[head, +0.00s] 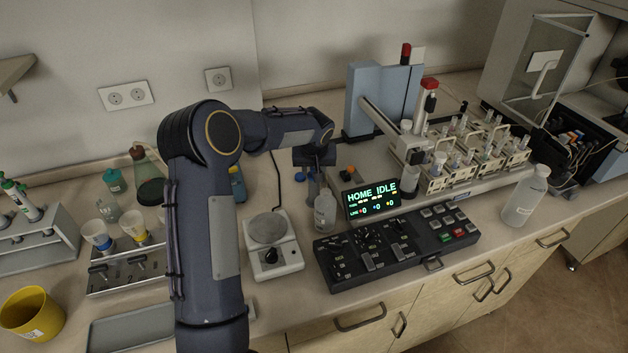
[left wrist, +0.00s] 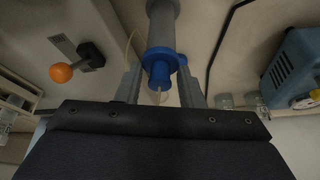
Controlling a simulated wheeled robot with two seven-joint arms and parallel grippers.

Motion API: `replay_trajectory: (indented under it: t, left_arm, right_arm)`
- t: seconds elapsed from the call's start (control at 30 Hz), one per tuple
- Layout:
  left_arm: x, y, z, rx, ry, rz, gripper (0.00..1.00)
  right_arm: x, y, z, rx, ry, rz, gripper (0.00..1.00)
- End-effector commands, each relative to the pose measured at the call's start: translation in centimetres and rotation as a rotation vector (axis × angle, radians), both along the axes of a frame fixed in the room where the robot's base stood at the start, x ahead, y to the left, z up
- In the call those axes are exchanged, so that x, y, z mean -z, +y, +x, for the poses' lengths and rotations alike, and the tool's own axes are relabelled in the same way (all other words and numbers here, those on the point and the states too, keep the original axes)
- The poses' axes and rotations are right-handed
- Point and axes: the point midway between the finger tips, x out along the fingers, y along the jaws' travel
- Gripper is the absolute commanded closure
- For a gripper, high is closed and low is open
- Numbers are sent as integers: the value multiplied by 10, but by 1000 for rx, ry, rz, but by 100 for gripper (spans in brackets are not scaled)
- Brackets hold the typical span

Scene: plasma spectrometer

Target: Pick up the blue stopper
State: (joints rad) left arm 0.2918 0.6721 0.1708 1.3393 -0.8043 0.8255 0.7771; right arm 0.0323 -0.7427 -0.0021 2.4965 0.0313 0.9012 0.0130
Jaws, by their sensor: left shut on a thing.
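The blue stopper (left wrist: 159,68) shows in the left wrist view between my two grey fingers, with a grey cylinder beyond it and a thin pale tip sticking out toward the camera. My left gripper (left wrist: 160,92) is shut on it. In the head view my left gripper (head: 314,168) is beside the instrument's left end, above the bench behind the clear bottle (head: 325,211). There the arm and gripper mostly hide what it holds. A small blue piece (head: 300,176) shows just left of the gripper. My right gripper is not in view.
The instrument display (head: 371,199) and black control panel (head: 395,245) stand right of the gripper. A white hotplate (head: 270,245) is in front, left of the bottle. An orange knob (left wrist: 61,73) is close by in the wrist view. Tube racks (head: 475,160) stand farther right.

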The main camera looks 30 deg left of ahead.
Motion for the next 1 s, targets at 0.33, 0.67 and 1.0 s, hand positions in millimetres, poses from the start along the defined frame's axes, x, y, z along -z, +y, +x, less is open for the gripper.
replay_trajectory:
  t: [0.33, 0.67, 1.0]
  left_arm:
    - [-11, 0, 1, -1, -4, 1, 88]
    - [-66, 0, 1, 0, -7, 0, 88]
    - [-138, 0, 1, -1, -5, 0, 88]
  right_arm:
    - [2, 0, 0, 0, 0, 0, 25]
    - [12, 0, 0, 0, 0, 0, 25]
    - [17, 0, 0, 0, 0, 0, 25]
